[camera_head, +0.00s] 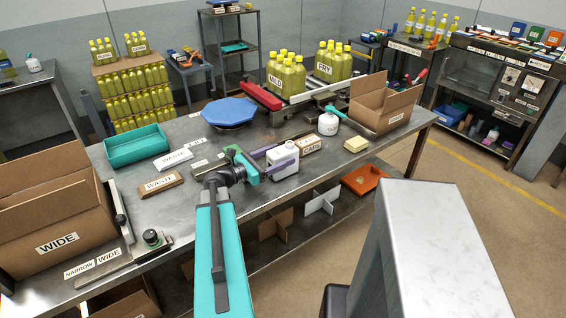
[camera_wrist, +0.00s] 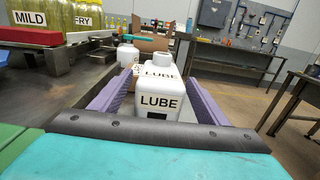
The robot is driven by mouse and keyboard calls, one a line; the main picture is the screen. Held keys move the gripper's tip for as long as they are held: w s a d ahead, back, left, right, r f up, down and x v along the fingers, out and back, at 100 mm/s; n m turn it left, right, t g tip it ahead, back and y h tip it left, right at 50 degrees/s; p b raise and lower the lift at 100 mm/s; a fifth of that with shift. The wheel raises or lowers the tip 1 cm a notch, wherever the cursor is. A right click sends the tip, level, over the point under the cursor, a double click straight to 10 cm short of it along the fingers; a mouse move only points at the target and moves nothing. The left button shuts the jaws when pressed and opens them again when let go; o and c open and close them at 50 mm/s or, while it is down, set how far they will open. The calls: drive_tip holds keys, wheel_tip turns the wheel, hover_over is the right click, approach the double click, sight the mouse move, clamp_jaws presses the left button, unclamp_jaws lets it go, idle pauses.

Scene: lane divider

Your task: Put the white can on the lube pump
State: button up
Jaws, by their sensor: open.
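A white can (camera_head: 284,160) stands upright on the steel table, near its front edge; in the wrist view the white can (camera_wrist: 160,97) shows LUBE labels. My gripper (camera_head: 272,155) has purple fingers, open, reaching along the can. In the wrist view my gripper (camera_wrist: 157,88) has one finger on each side of the can; I cannot tell whether either touches it.
A CAPS block (camera_head: 311,145) and a yellow pad (camera_head: 356,145) lie near the can. An open carton (camera_head: 384,103) stands to the right, a blue octagonal plate (camera_head: 229,112) behind. Bare steel lies along the front edge.

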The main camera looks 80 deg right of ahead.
drive_tip(key=c, duration=1.6)
drive_tip(key=shift+r, duration=0.1)
drive_tip(key=shift+c, duration=0.2)
drive_tip(key=shift+r+b, duration=0.75)
drive_tip(key=shift+r, duration=4.2)
